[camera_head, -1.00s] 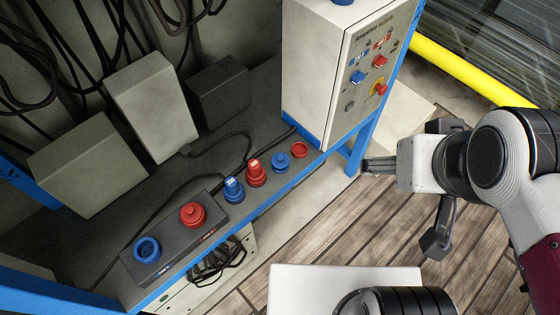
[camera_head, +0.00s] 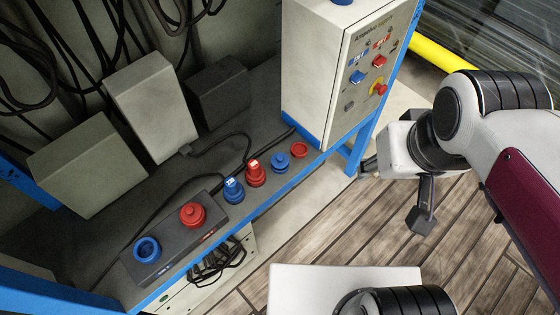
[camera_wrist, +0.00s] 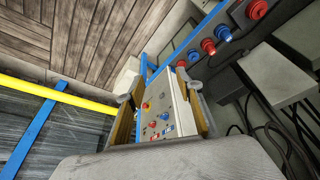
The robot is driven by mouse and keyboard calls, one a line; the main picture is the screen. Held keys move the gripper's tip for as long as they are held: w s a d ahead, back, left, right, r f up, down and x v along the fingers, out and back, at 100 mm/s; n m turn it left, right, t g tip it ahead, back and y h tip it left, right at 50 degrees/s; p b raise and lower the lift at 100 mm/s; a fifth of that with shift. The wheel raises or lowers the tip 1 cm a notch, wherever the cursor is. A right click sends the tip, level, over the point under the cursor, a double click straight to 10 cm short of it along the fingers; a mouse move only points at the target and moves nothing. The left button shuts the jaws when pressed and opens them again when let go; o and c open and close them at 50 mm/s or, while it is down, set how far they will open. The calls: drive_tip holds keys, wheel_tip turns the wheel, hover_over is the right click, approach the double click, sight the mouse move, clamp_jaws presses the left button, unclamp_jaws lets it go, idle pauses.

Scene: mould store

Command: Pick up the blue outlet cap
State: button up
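Several blue round pieces line the shelf. A low flat blue cap (camera_head: 281,161) sits near the control box and also shows in the wrist view (camera_wrist: 193,56). A taller labelled blue plug (camera_head: 233,190) stands left of it, and an open-topped blue ring piece (camera_head: 147,249) is on the dark block. I cannot tell for certain which is named the outlet cap; the low flat one looks most like a loose cap. My gripper (camera_head: 367,170) is right of the shelf, apart from all of them. In the wrist view its fingers (camera_wrist: 165,105) are spread and empty.
A red ring piece (camera_head: 299,150) and a labelled red plug (camera_head: 255,173) flank the low blue cap. A red piece (camera_head: 193,215) sits on the dark block (camera_head: 215,207). The control box (camera_head: 330,80) and blue post (camera_head: 366,135) stand between shelf and arm. Cables lie behind.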

drive_tip(key=w+a+f+n+g, duration=0.1)
drive_tip(key=w+a+f+g, duration=0.1)
drive_tip(key=w+a+f, duration=0.3)
drive_tip(key=w+a+f+g, duration=0.2)
drive_tip(key=w+f, duration=0.5)
drive_tip(key=m, duration=0.1)
hover_over(280, 157)
drive_tip(key=f, duration=2)
drive_tip(key=shift+d+f, duration=0.35)
drive_tip(key=shift+w+a+m, duration=0.15)
drive_tip(key=shift+w+m, duration=0.25)
drive_tip(key=shift+f, duration=1.25)
drive_tip(key=shift+s+a+f, duration=0.1)
drive_tip(key=shift+s+f, duration=0.1)
drive_tip(key=shift+f, duration=1.1)
drive_tip(key=shift+s+a+f, duration=0.1)
drive_tip(key=shift+s+f, duration=0.05)
drive_tip(key=shift+f, duration=1.15)
